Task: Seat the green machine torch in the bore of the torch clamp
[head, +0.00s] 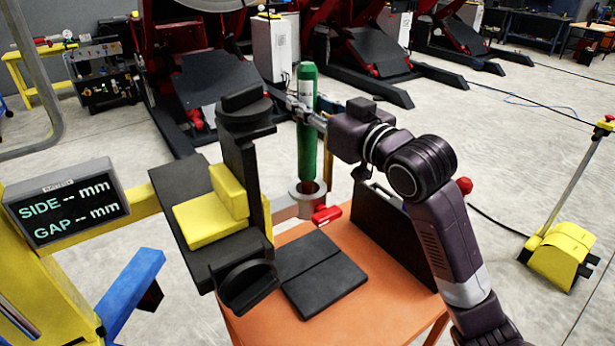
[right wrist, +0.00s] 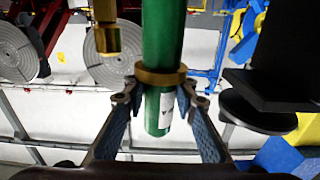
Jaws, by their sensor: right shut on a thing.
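The green machine torch (head: 307,155) stands upright in the head view, with a pale label near its top. My right gripper (head: 308,117) is shut around its upper part from the right. In the right wrist view the gripper's fingers (right wrist: 160,98) sit on both sides of the torch (right wrist: 163,35), at a brass collar (right wrist: 160,77). The torch clamp (head: 290,213) is a grey ring with a red lever (head: 327,214). The torch's lower end overlaps the ring's opening; I cannot tell whether it is inside the bore or above it. My left gripper is not in view.
Black plates with yellow blocks (head: 212,222) stand close left of the torch. An orange table (head: 345,305) carries a black mat (head: 318,274) and a dark box (head: 392,235). A display (head: 66,203) reads SIDE -- mm, GAP -- mm. A yellow pedal (head: 560,248) stands at right.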

